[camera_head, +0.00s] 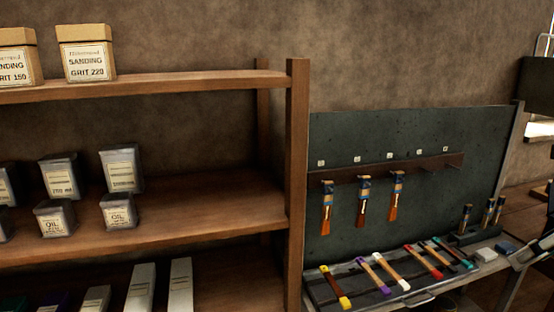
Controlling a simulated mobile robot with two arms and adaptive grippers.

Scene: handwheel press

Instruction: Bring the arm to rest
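My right gripper (527,256) shows only in part at the right edge of the head view, as grey and dark metal parts in front of the bench's right end. Most of it is cut off by the picture edge, and I cannot tell how far apart its fingers are. I see nothing clearly held in it. My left gripper is not in view. No handwheel press can be made out in this view.
A wooden shelf (297,170) with boxes and tins fills the left. A dark pegboard (420,135) holds three hanging brushes (362,200). Below it, a rack (320,290) holds several coloured-tipped tools.

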